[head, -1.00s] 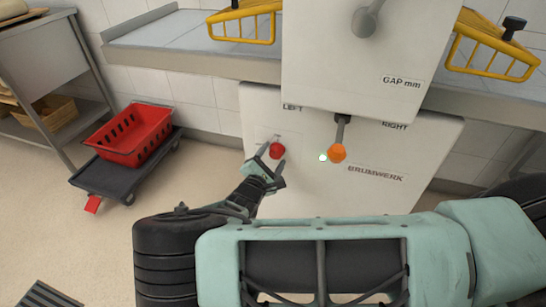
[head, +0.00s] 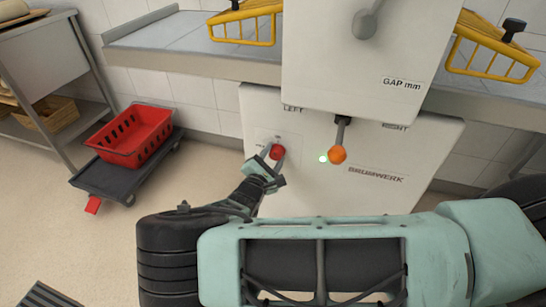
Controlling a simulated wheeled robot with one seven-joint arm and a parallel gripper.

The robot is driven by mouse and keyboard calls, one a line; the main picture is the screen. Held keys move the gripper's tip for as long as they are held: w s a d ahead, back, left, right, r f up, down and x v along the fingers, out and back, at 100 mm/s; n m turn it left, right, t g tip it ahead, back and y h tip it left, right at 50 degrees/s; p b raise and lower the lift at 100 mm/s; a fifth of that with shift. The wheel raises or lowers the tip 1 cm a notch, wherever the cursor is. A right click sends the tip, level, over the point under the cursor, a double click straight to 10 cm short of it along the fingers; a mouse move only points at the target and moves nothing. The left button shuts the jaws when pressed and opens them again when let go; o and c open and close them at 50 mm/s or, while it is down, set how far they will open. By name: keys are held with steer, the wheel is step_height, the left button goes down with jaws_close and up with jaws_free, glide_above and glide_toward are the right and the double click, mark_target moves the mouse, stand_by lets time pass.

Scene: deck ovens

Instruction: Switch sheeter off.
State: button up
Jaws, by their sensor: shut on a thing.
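The sheeter's white front panel (head: 330,190) stands ahead of me. On its left is a red round knob (head: 277,152), beside small lettering too blurred to read. My gripper (head: 277,155) is at the red knob with its fingers closed in on both sides of it. A lever with an orange ball (head: 338,154) hangs between the LEFT and RIGHT labels.
A grey gap handle (head: 365,22) is on the upper housing. Yellow wire guards (head: 490,60) flank it above the belt tables. A red crate (head: 130,140) sits on a black dolly at left, by a steel table.

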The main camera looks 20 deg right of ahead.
steer(key=shift+s+d+f, duration=0.1)
steer(key=shift+f, duration=0.1)
steer(key=n+p, duration=0.1)
steer(key=n, duration=0.3)
steer(key=shift+s+d+f+p, duration=0.1)
steer(key=shift+d+p, duration=0.05)
steer(key=shift+p, duration=0.15)
steer(key=n+p, duration=0.1)
steer(key=n, duration=0.4)
steer(key=shift+d+t, duration=0.1)
steer(key=shift+t, duration=0.3)
steer(key=n+t+p, duration=0.1)
steer(key=n, duration=0.5)
steer(key=shift+s+d+f, duration=0.1)
steer(key=shift+n, duration=2)
steer(key=shift+r+y, duration=0.2)
steer(key=shift+y, duration=0.2)
steer(key=o, duration=0.9)
